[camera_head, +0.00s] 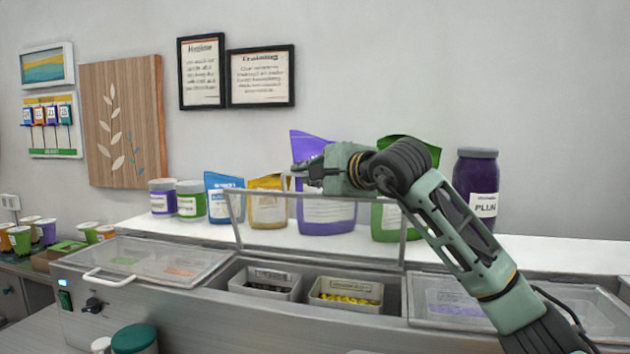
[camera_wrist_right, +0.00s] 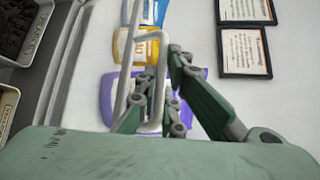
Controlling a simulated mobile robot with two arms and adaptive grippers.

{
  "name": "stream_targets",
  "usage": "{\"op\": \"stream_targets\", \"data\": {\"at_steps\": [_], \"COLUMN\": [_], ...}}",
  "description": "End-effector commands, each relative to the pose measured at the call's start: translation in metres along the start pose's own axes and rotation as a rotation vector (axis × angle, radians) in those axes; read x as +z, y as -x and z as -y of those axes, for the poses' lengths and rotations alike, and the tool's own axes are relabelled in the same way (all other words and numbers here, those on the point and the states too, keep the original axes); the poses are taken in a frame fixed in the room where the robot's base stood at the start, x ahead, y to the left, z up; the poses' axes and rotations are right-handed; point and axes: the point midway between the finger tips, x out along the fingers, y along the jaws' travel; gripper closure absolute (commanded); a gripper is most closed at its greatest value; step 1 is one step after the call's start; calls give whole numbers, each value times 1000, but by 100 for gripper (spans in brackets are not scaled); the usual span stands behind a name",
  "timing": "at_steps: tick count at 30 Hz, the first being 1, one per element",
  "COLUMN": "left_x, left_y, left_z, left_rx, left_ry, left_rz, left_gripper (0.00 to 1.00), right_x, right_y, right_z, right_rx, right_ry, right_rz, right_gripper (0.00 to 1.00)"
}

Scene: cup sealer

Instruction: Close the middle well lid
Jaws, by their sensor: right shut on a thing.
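The middle well lid (camera_head: 280,238) is a clear panel in a grey metal frame. It stands raised and open at the back of the middle well (camera_head: 303,311). My right gripper (camera_head: 301,174) is at the lid's top edge, shut on its handle. In the right wrist view, the pale looped handle (camera_wrist_right: 124,70) lies at the fingers of my right gripper (camera_wrist_right: 165,82); the exact contact is partly hidden. The open well holds a bin of dark bits (camera_head: 265,283) and a bin of yellow bits (camera_head: 345,292). My left gripper is out of view.
The left well lid (camera_head: 150,262) and right well lid (camera_head: 490,300) lie closed on either side. Several pouches, including a purple one (camera_head: 326,215), and a dark jar (camera_head: 477,185) stand on the shelf behind. The air above the open well is clear.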

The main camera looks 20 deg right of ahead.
Motion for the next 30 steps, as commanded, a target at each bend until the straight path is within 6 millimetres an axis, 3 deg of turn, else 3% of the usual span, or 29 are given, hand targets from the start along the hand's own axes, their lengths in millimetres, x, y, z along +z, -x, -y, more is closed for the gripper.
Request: {"op": "stream_targets", "data": {"at_steps": [6,7,14,23,30], "left_x": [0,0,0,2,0], "left_y": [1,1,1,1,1], "left_z": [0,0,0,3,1], "left_rx": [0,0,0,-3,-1], "left_ry": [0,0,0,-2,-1], "left_rz": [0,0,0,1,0], "left_gripper": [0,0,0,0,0], "right_x": [-1,-1,-1,0,6], "right_y": [-1,-1,-1,0,6], "right_z": [-2,-2,-1,2,33], "right_rx": [6,6,4,1,-3], "right_ry": [3,3,2,1,0], "right_rz": [-4,-4,-3,-1,0], "right_gripper": [100,91,73,73,73]}}
